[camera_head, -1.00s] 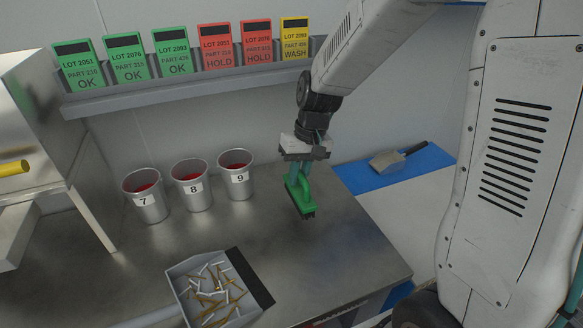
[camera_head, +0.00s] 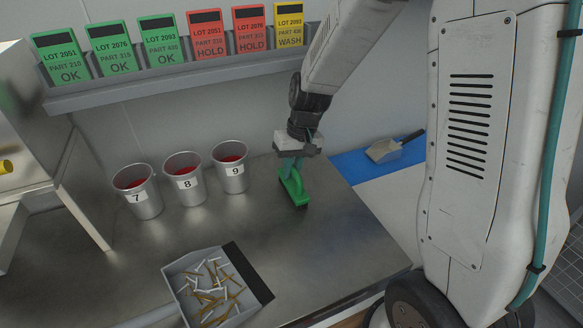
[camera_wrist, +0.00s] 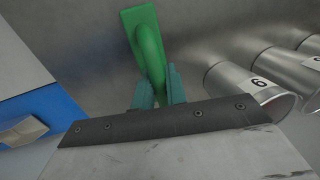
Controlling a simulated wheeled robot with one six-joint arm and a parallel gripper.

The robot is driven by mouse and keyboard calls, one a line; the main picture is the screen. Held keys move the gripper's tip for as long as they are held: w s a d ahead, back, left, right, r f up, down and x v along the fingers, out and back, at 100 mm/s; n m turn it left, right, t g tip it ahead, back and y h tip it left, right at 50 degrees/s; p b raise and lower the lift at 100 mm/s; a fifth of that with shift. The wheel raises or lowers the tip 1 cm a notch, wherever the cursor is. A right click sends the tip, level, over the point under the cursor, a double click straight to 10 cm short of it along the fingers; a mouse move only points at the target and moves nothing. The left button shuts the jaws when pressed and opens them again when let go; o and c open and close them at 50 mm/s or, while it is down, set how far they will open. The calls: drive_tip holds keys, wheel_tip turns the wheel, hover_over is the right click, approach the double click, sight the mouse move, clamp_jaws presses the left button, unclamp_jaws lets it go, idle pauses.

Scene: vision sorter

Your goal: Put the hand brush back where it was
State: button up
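The green hand brush (camera_head: 295,190) is upright with its dark bristles down, at or just above the steel bench, right of cup 9; I cannot tell if the bristles touch. My gripper (camera_head: 291,168) is above it with its fingers on the brush handle. In the wrist view the teal fingertips (camera_wrist: 157,88) sit either side of the green handle of the brush (camera_wrist: 148,45), shut on it.
Metal cups 7 (camera_head: 138,192), 8 (camera_head: 185,180) and 9 (camera_head: 231,168) stand left of the brush. A grey tray (camera_head: 183,268) of small mixed pieces is at the front. A shelf (camera_head: 180,83) of lot cards runs along the wall. The bench right of the tray is clear.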

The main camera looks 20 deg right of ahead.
drive_tip(key=o, duration=0.4)
drive_tip(key=v, duration=1.2)
drive_tip(key=s+r+h, duration=0.1)
drive_tip(key=s+r, duration=0.2)
drive_tip(key=s, duration=0.9)
drive_tip(key=s+r+t+h, duration=0.1)
drive_tip(key=s+r, duration=0.3)
drive_tip(key=s, duration=0.9)
drive_tip(key=shift+s+d, duration=0.25)
drive_tip(key=shift+d, duration=0.1)
drive_tip(key=shift+r, duration=0.1)
